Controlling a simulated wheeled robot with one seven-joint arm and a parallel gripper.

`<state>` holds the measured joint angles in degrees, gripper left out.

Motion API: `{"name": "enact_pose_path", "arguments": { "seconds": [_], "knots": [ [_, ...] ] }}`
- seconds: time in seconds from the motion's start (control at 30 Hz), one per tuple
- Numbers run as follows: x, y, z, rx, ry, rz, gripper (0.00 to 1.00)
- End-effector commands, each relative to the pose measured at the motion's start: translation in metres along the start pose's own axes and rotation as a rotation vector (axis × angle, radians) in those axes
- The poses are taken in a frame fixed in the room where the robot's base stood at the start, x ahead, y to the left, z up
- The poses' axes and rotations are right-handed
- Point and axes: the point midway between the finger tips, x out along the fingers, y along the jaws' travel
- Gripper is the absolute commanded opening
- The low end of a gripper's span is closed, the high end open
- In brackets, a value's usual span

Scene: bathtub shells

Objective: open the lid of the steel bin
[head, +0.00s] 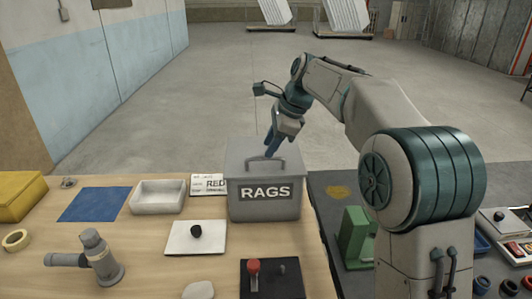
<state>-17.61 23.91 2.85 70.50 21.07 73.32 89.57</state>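The steel bin (264,208) is a grey box labelled RAGS on the wooden bench, near the middle of the head view. Its lid (238,160) appears down, with a raised bar handle (264,159) on top. My gripper (271,150) comes down from the upper right, with its blue fingers at or just above the handle. The fingers overlap the handle in the picture, so I cannot tell whether they touch or grip it. Their opening is too small and edge-on to read.
A white tray (157,196), a RED card (208,185) and a white plate with a black knob (195,238) lie left of the bin. A red-knobbed lever box (271,280) stands in front. A green block (356,237) is to the right. Open floor lies behind.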

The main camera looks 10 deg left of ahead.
Motion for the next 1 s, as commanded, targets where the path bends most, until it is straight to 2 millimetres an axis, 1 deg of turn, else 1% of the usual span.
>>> {"name": "enact_pose_path", "arguments": {
  "seconds": [0.03,0.2,0.33,0.57,0.6,0.67,0.7,0.73,1.0],
  "knots": [
    [0.009,0.001,0.000,0.000,0.000,0.003,0.33],
    [0.028,0.000,0.000,-0.001,0.000,0.001,0.33],
    [0.033,0.000,0.000,-0.001,0.000,0.001,0.33],
    [0.034,0.000,0.000,0.000,0.000,0.000,0.33],
    [0.034,0.000,0.000,0.000,0.001,0.000,0.30],
    [0.034,0.000,0.000,0.000,0.001,0.000,0.13],
    [0.033,0.000,0.000,0.000,0.001,-0.001,0.02],
    [0.033,0.000,0.000,0.000,0.001,0.000,0.00],
    [0.030,-0.002,-0.002,0.004,0.002,-0.002,0.00]
  ]
}}
